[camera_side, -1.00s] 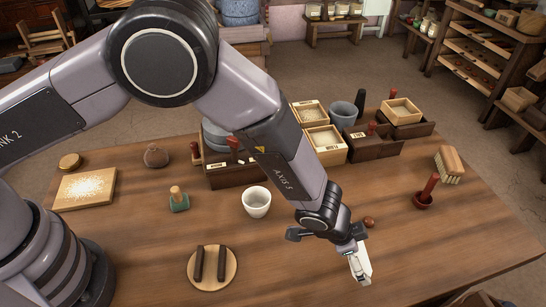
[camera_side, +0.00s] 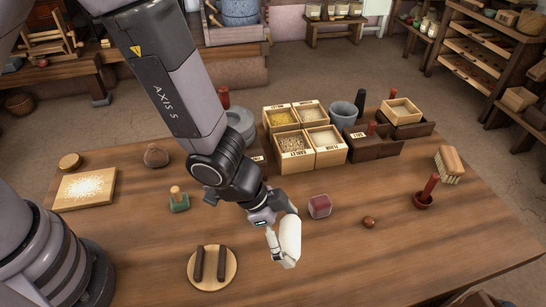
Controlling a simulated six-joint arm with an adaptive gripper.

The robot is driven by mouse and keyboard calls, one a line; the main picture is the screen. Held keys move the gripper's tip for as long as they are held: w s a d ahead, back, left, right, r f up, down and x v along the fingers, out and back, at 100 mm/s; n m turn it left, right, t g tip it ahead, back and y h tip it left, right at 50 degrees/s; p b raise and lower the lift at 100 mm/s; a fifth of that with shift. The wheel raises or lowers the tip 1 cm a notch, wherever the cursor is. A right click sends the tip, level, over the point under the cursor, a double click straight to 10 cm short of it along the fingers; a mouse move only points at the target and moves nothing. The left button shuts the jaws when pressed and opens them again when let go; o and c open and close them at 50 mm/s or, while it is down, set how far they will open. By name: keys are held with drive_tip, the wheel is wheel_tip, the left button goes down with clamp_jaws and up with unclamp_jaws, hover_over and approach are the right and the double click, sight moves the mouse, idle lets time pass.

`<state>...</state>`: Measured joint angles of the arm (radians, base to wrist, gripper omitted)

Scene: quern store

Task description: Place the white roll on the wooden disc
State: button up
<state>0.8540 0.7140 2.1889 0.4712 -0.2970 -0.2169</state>
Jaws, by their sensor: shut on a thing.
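The white roll (camera_side: 290,237) is in my gripper (camera_side: 279,248), held tilted close to upright above the table. The wooden disc (camera_side: 231,269) lies flat on the table to the left of my gripper and a little nearer the camera. Two dark bars (camera_side: 209,263) lie side by side on the disc, with light wood showing around them. The roll is apart from the disc. I cannot tell the exact height of the roll above the table.
A reddish block (camera_side: 319,206) stands to the right of my gripper, with a small brown ball (camera_side: 369,222) farther right. A green-based stamp (camera_side: 178,200) stands left. Grain boxes (camera_side: 293,143) stand behind. The table's front right is clear.

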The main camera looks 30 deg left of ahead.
drive_tip(key=shift+w+a+m+g, duration=0.1)
drive_tip(key=shift+a+m+g, duration=0.45)
drive_tip(key=shift+m, duration=0.55)
drive_tip(key=s+a+m+g, duration=0.3)
drive_tip(key=a+m, duration=0.2)
drive_tip(key=m, duration=0.1)
drive_tip(key=m+g+y, duration=0.1)
drive_tip(key=m+g, duration=0.2)
drive_tip(key=m, duration=0.3)
hover_over(211, 266)
wheel_tip(211, 266, down, 8)
drive_tip(key=shift+r, duration=0.2)
drive_tip(key=shift+f, duration=0.25)
drive_tip(key=shift+f, duration=0.25)
drive_tip(key=shift+f, duration=0.35)
drive_tip(key=o, duration=0.7)
